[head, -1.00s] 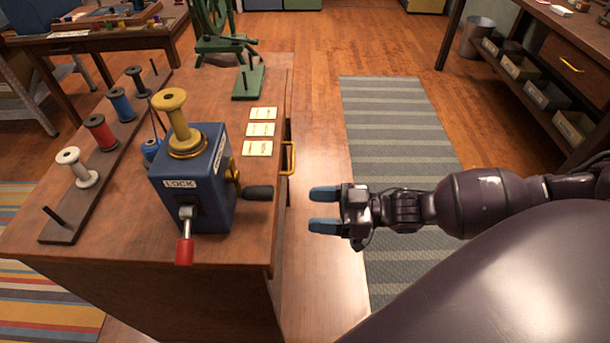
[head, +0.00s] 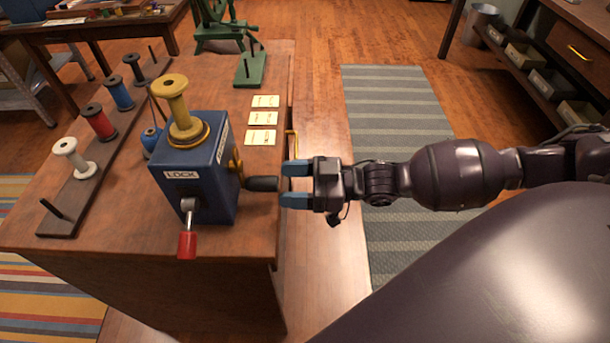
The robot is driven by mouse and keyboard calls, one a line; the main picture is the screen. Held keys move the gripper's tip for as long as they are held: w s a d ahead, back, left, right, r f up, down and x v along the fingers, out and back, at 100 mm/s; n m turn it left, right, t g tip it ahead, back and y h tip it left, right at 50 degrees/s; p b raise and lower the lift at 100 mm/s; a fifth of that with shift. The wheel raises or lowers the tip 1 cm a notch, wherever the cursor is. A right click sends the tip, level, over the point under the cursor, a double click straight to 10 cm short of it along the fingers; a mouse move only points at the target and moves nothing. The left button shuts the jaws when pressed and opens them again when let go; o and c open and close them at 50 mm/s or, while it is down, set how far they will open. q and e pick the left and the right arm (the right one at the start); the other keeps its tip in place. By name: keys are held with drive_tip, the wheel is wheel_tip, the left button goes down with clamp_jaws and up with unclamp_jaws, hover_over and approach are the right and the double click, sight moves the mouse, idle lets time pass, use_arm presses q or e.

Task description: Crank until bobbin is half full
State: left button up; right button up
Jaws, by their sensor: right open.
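A blue winder box (head: 196,172) stands on the wooden workbench. A yellow bobbin (head: 176,104) sits upright on its top, and no thread shows clearly on it. A brass crank (head: 236,168) with a black handle (head: 262,184) sticks out from its right side. A lever with a red grip (head: 187,245) hangs down at its front, below a LOCK label (head: 182,174). My right gripper (head: 284,184) is open, with its blue fingertips just right of the handle's end, one above and one below its line. I cannot tell whether they touch it. My left gripper is not in view.
A wooden rack at left holds white (head: 75,158), red (head: 100,121), blue (head: 119,92) and black (head: 134,67) spools. A blue thread spool (head: 150,139) stands behind the box. Cards (head: 262,118) lie behind the handle. A green device (head: 228,30) stands at the back.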

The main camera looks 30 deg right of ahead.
sight(268, 184)
drive_tip(key=shift+x, duration=2.3)
drive_tip(key=shift+b, duration=0.3)
drive_tip(key=c, duration=0.8)
drive_tip(key=shift+c, duration=0.8)
